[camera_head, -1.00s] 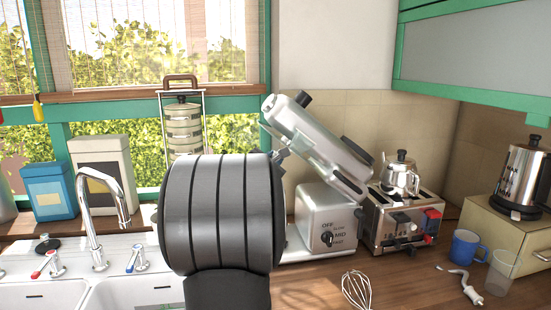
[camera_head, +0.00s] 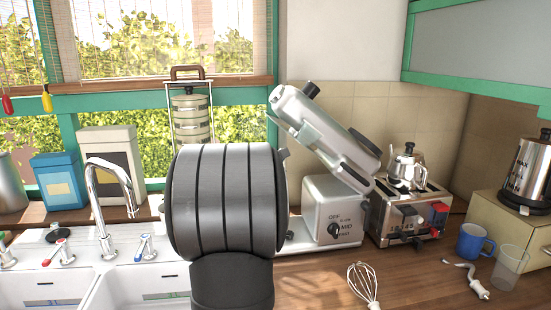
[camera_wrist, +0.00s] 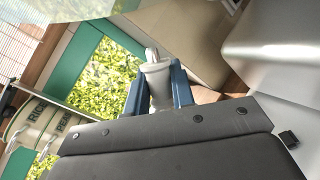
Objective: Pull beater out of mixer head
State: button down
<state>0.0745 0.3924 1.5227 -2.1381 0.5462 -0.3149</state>
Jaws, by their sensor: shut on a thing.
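The mixer (camera_head: 335,215) stands on the counter with its silver mixer head (camera_head: 325,130) tilted up. In the head view my thick dark arm hides my gripper and the beater. In the wrist view my gripper (camera_wrist: 158,92) has its blue fingers shut on a pale grey piece, which I take to be the beater (camera_wrist: 157,80). A small shiny tip shows at its far end. The rest of it is hidden by the dark wrist housing. A large silver surface, probably of the mixer, fills the right of the wrist view; I see no contact between it and the held piece.
A whisk (camera_head: 362,285) and a hook tool (camera_head: 468,280) lie on the wooden counter. A toaster (camera_head: 408,215) with a teapot (camera_head: 406,168) stands right of the mixer. A blue mug (camera_head: 474,241) and clear cup (camera_head: 510,266) are at right, the sink and tap (camera_head: 105,195) at left.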

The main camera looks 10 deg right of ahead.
jog(key=shift+s, duration=0.1)
jog(key=s+r, duration=0.2)
jog(key=s, duration=0.9)
jog(key=shift+s+r, duration=0.2)
jog(key=shift+s, duration=0.2)
jog(key=shift+s, duration=0.1)
jog(key=s+r, duration=0.2)
jog(key=s, duration=0.7)
jog(key=shift+s, duration=0.4)
